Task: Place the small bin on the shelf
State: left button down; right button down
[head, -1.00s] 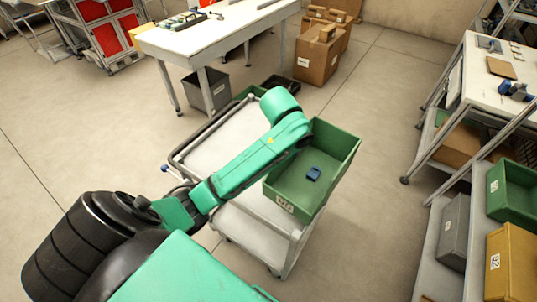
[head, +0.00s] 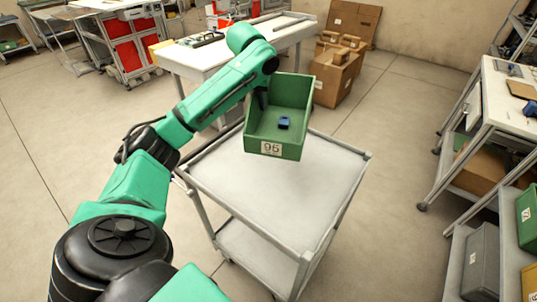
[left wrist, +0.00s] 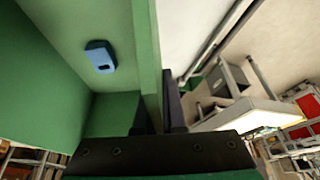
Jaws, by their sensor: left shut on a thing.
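The small green bin (head: 278,151) with a "95" label hangs above the grey cart, its open top facing up and toward me. A small blue object (head: 284,123) lies inside it; it also shows in the left wrist view (left wrist: 100,57). My left gripper (head: 262,98) is shut on the bin's left wall. In the left wrist view my left gripper (left wrist: 158,112) has its dark fingers on either side of the green wall (left wrist: 146,50). The shelf (head: 454,262) stands at the lower right and holds a grey bin and other bins. My right gripper is not in view.
The grey cart (head: 320,185) has a bare top below the bin. A white table (head: 205,58) stands behind my left arm, with cardboard boxes (head: 335,75) to its right. A workbench (head: 500,105) stands at the right. Open floor lies between cart and shelf.

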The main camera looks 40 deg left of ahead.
aim_at(256, 128)
pick_arm(q)
notch_tip(256, 128, down, 16)
jog(key=shift+r, duration=0.2)
jog(key=c, duration=1.2)
grip_release()
jog(key=shift+o, duration=1)
jog(key=v, duration=1.2)
